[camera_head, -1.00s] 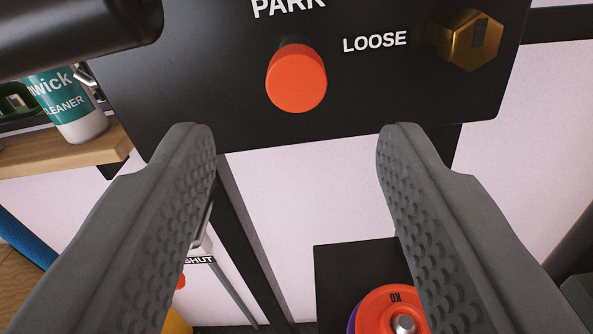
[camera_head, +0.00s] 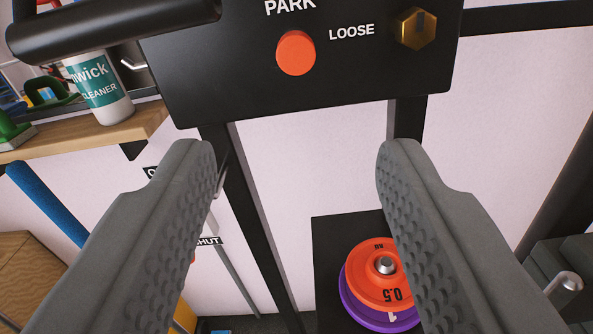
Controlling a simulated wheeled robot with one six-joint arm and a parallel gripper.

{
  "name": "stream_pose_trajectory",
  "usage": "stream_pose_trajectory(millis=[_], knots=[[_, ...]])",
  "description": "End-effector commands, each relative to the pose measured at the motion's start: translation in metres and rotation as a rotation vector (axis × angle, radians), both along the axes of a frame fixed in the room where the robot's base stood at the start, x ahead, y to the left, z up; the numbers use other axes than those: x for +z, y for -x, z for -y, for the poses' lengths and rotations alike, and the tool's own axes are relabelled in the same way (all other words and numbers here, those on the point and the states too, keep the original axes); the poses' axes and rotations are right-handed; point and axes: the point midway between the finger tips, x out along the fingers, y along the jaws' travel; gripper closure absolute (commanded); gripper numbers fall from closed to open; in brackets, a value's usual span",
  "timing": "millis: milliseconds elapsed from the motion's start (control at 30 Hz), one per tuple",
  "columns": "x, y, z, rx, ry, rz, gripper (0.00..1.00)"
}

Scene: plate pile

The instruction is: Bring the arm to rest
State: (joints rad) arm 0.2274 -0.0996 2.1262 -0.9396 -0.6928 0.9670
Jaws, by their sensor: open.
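My gripper (camera_head: 296,150) is open, its two grey fingers wide apart with nothing between them. Behind and above the fingertips is a black panel (camera_head: 230,85) marked PARK and LOOSE. It bears a round orange-red button (camera_head: 296,53) below the word PARK and a brass hex knob (camera_head: 415,28) beside the word LOOSE. The fingertips appear below the panel's lower edge in the picture. I cannot tell whether the button is pressed.
A thick black bar (camera_head: 120,25) crosses the top left. A wooden shelf (camera_head: 140,122) holds a cleaner bottle (camera_head: 104,92). An orange plate (camera_head: 370,270) lies over a purple plate (camera_head: 350,300) on a peg at lower right. A blue bar (camera_head: 45,200) slants at left.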

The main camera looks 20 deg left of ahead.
Motion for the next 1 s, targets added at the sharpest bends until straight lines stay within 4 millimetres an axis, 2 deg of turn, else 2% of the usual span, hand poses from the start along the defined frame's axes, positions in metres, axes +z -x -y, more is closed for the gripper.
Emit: stream_pose_trajectory(millis=[167, 267, 367, 500, 700, 1000], knots=[[0.004, 0.003, -0.001, -0.007, 0.004, 0.005, 0.51], [0.015, 0.013, -0.003, -0.03, 0.015, 0.021, 0.51], [0.033, 0.032, -0.006, -0.072, 0.034, 0.045, 0.51], [0.059, 0.066, -0.009, -0.142, 0.062, 0.073, 0.51], [0.086, 0.118, -0.014, -0.229, 0.097, 0.094, 0.51], [0.107, 0.201, -0.021, -0.32, 0.126, 0.084, 0.51]])
